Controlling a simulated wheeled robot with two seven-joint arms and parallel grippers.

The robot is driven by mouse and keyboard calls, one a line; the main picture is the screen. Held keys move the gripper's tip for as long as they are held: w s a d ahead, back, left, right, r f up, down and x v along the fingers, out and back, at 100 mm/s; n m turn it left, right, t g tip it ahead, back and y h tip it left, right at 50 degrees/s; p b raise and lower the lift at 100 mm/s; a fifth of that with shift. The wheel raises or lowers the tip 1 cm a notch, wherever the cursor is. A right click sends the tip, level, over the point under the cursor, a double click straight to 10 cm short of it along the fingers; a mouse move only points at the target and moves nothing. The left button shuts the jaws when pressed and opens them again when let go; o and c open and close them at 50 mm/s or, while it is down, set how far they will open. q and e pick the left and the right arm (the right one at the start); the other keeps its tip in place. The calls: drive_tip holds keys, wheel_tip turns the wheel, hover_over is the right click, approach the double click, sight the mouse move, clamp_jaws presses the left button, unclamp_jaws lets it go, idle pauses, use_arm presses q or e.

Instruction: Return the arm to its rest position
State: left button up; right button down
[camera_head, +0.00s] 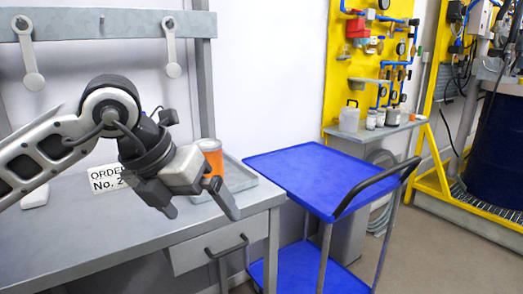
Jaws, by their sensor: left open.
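My left arm comes in from the left above the grey workbench (90,245). Its gripper (203,213) hangs at the bench's right end, fingers pointing down and to the right. The fingers are apart, and I see nothing between them. Behind the gripper, an orange container (211,155) stands in a grey tray (238,177), and the gripper partly covers both. Whether the gripper touches the container I cannot tell. My right gripper is not in view.
A white order sign (104,178) stands behind my arm. A grey rail with hanging hooks (100,24) crosses above the bench. A blue cart (315,172) with a black handle stands to the right. Farther right are a yellow panel (345,70), a small shelf with bottles (349,117) and a dark blue drum (497,150).

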use_arm(q)
drive_tip(key=s+d+g+h+p, duration=0.1)
drive_tip(key=s+d+g+h, duration=0.6)
drive_tip(key=s+d+h, duration=0.7)
drive_tip(key=w+a+f+n+t+y+p, duration=0.1)
drive_tip(key=w+a+f+n+t+y, duration=0.3)
drive_tip(key=n+t, duration=0.85)
drive_tip(key=w+a+f+n+t+y, duration=0.1)
drive_tip(key=w+a+f+n+t, duration=0.4)
drive_tip(key=n+t, duration=0.7)
drive_tip(key=s+a+f+n+g+y, duration=0.2)
drive_tip(key=s+f+n+g+y, duration=0.1)
drive_tip(key=f, duration=0.4)
drive_tip(key=s+a+f+n+g+y, duration=0.3)
drive_tip(key=s+f+n+g, duration=0.1)
drive_tip(key=f, duration=0.3)
drive_tip(key=s+a+f+n+g+y, duration=0.3)
drive_tip(key=s+f+n, duration=0.2)
drive_tip(key=f, duration=0.3)
drive_tip(key=shift+a+n+y+p, duration=0.25)
drive_tip(key=shift+n+y+p, duration=0.05)
drive_tip(key=shift+n+p, duration=0.15)
